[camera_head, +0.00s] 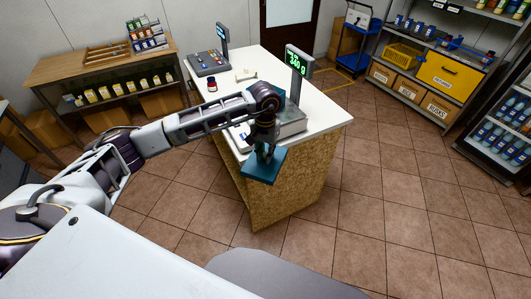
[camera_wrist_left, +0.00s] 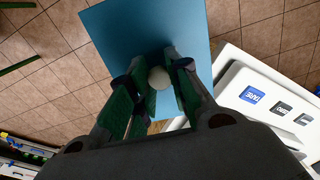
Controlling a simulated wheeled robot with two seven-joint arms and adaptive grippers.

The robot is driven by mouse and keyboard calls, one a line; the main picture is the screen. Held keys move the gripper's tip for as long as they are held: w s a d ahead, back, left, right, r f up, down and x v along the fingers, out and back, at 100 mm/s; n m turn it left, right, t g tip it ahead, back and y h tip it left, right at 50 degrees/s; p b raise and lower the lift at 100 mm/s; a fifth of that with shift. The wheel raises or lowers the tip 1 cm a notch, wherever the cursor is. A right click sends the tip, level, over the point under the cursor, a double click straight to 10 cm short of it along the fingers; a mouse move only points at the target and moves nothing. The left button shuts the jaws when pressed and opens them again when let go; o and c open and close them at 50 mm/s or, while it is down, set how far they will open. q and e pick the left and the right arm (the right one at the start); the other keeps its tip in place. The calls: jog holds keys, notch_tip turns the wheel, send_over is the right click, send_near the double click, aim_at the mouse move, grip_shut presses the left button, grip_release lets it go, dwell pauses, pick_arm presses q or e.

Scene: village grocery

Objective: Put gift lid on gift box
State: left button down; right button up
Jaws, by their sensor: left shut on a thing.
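The gift lid (camera_head: 264,168) is a flat teal square, held tilted in the air just off the counter's front edge. My left gripper (camera_head: 264,149) is shut on the lid's pale round knob. In the left wrist view the knob (camera_wrist_left: 159,78) sits between the green-padded fingers (camera_wrist_left: 157,88), with the blue lid (camera_wrist_left: 145,28) beyond. A small teal patch (camera_head: 279,97) shows behind my left wrist by the scale; it may be the gift box, but my arm hides most of it. My right gripper is not in view.
In the wrist view a white panel with labelled buttons (camera_wrist_left: 270,100) is close right of the lid. Tiled floor is clear at right.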

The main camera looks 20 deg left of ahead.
pick_arm(q)
jog(key=shift+w+d+r, duration=0.15)
jog(key=shift+w+r, duration=0.1)
jog(key=shift+r, duration=0.2)
jog(key=w+a+r+n+p, duration=0.1)
jog(key=w+a+r, duration=0.2)
jog(key=a+r, duration=0.35)
jog(key=w+a+r+n+p, duration=0.1)
jog(key=w+a+r, duration=0.15)
jog(key=r, duration=0.65)
jog(key=s+a+r+m, duration=0.1)
jog(key=s+m, duration=0.1)
jog(key=m, duration=1)
jog(key=s+a+r+m, duration=0.2)
jog(key=s+m, duration=0.1)
jog(key=m, duration=0.9)
jog(key=shift+s+a+r+m, duration=0.2)
jog(key=shift+s+a+m, duration=0.05)
jog(key=shift+m, duration=0.05)
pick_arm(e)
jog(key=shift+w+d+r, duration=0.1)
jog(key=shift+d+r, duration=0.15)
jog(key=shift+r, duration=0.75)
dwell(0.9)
